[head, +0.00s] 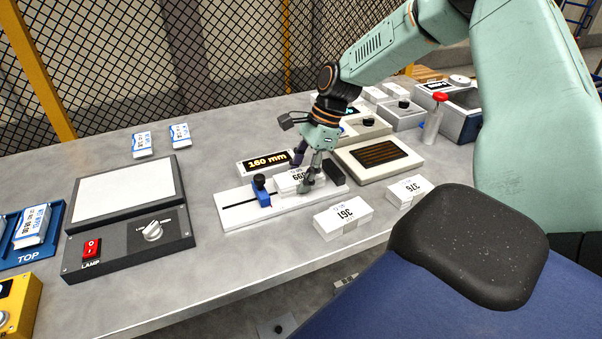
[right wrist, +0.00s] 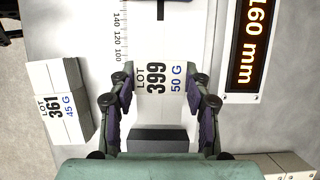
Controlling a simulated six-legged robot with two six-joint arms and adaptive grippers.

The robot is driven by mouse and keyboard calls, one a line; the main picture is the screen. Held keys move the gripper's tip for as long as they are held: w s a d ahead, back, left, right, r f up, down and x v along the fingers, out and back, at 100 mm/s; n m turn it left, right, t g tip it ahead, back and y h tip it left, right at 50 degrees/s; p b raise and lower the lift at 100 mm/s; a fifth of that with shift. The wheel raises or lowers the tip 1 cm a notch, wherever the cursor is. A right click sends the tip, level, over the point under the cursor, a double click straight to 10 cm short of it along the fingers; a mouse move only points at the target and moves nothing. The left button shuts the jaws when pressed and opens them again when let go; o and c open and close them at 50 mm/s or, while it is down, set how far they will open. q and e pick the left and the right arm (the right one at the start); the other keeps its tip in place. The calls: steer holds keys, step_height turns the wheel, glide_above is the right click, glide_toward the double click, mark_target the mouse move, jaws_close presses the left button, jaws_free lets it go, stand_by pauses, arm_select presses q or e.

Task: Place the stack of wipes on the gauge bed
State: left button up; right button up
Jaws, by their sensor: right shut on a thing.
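The stack of wipes (head: 291,181) is a white block marked LOT 399, 50 G; the right wrist view shows its label clearly (right wrist: 153,78). My right gripper (head: 305,177) is shut on it, one finger on each side (right wrist: 163,105). The stack is at the gauge bed (head: 238,214), a long white plate with a dark slot. It lies between the blue slider (head: 262,190) and the black end block (head: 334,172). I cannot tell whether it touches the bed fully. My left gripper is not in view.
A display (head: 265,162) behind the bed reads 160 mm. Stacks marked 361 (head: 343,217) and 376 (head: 405,191) lie in front and to the right.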

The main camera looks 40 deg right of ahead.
steer(key=o, duration=1)
steer(key=shift+s, duration=0.1)
steer(key=shift+o, duration=0.9)
steer(key=shift+r, duration=0.3)
steer(key=p+v, duration=0.3)
steer(key=v, duration=0.8)
steer(key=shift+d+r, duration=0.2)
steer(key=shift+r, duration=0.1)
